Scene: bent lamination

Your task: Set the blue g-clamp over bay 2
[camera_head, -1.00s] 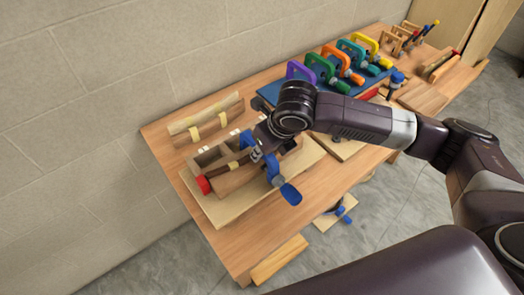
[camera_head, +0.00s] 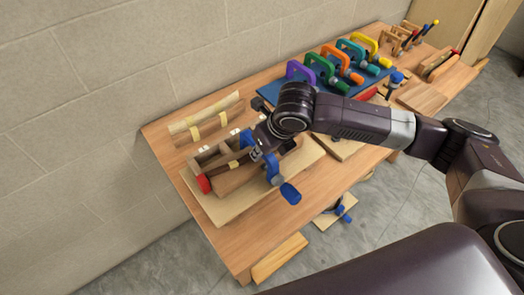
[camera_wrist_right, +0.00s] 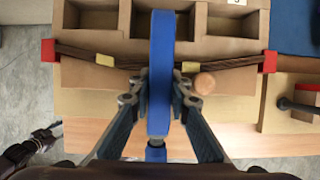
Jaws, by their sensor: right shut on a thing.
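My right gripper (camera_wrist_right: 158,90) is shut on the blue g-clamp (camera_wrist_right: 160,50), which runs down the middle of the right wrist view. In the head view the blue g-clamp (camera_head: 289,193) sits at the front of the wooden form, its blue handle toward the front. Behind the clamp in the wrist view, the bent dark strip (camera_wrist_right: 120,57) with red ends lies along the form's front. The form's bays (camera_wrist_right: 96,18) show as square hollows.
A blue mat (camera_head: 266,103) holds several coloured clamps at the back right. A wooden strip bundle (camera_head: 205,120) stands behind the form. The table's front left (camera_head: 235,245) is clear. Another blue item (camera_head: 340,211) lies on a board below the table edge.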

